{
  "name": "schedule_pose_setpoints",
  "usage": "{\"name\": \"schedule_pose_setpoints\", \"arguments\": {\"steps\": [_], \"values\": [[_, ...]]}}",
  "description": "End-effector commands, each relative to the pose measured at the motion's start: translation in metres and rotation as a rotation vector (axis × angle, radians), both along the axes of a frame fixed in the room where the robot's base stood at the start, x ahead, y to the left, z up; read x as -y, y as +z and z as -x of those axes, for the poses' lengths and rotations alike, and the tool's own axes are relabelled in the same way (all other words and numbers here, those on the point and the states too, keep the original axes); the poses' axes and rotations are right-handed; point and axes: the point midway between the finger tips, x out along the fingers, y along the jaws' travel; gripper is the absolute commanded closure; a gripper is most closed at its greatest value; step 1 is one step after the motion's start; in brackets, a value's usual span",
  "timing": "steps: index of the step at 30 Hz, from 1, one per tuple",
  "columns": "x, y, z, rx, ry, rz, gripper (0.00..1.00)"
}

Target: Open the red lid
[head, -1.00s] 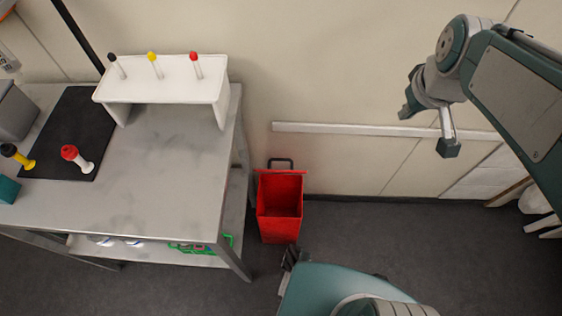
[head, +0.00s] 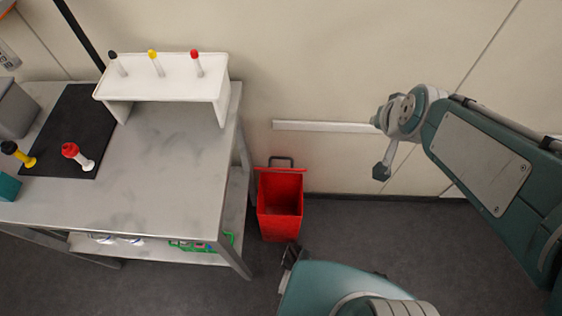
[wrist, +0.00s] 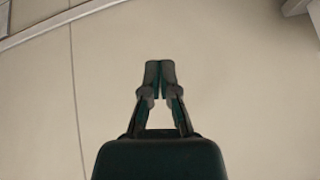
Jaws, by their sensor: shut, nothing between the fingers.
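A tube with a red lid (head: 70,150) and a white body (head: 87,165) lies tilted on the black mat (head: 75,110) on the left of the table, in the head view. A smaller red-capped tube (head: 196,63) stands in the white rack (head: 150,90). My gripper (head: 379,119) is at the right of the head view, in front of the wall and well away from both red caps.
A yellow-and-black piece (head: 18,154) lies on the left of the table (head: 150,200). Black-capped (head: 117,64) and yellow-capped (head: 155,62) tubes stand in the rack. A red open bin (head: 280,205) stands on the floor right of the table. The table's middle is clear.

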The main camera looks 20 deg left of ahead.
Motion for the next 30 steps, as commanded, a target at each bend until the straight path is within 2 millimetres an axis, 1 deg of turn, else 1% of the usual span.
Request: {"name": "schedule_pose_setpoints", "arguments": {"steps": [1,6,10,15,21,23,30], "values": [[-0.010,-0.010,-0.005,0.001,0.003,-0.011,1.00],[-0.048,-0.043,-0.025,0.029,0.002,-0.057,1.00],[-0.077,-0.071,-0.036,0.051,0.002,-0.080,1.00],[-0.111,-0.111,-0.043,0.083,0.000,-0.095,1.00],[-0.146,-0.161,-0.042,0.127,-0.002,-0.093,1.00],[-0.154,-0.176,-0.040,0.144,-0.003,-0.091,1.00],[-0.181,-0.237,-0.022,0.221,0.009,-0.058,1.00]]}}
